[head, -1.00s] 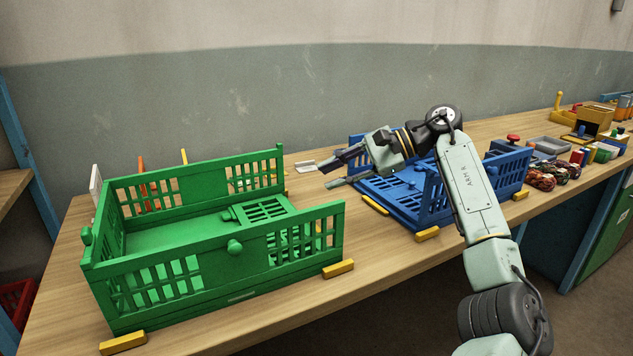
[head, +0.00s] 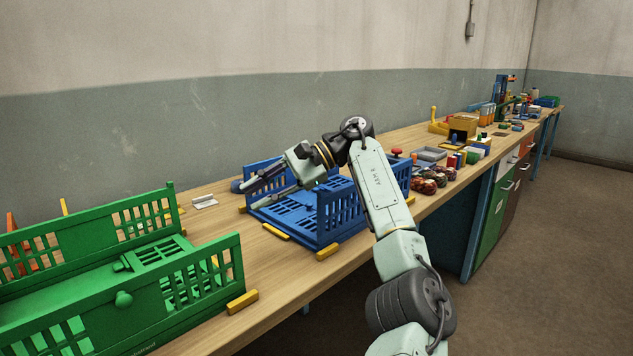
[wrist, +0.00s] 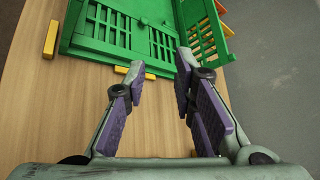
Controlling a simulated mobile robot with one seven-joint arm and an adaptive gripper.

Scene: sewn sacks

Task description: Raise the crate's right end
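The green crate (head: 135,225) stands on the bench at the left of the head view, its left part cut off by the frame. Its long walls stand upright. Its right end is open, and a slatted panel (head: 160,253) lies flat inside there. The green crate (wrist: 75,30) also fills the top of the wrist view. My gripper (head: 246,197) is open and empty, fingers pointing left, in the air in front of the blue crate's left side in the picture. In the wrist view, bare wood lies between the parted purple-padded fingers (wrist: 160,65), short of the green crate.
A blue crate (head: 340,208) with a flat panel inside stands behind my arm. Yellow blocks (head: 242,301) sit by both crates' corners. Bare bench (head: 262,265) lies between the crates.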

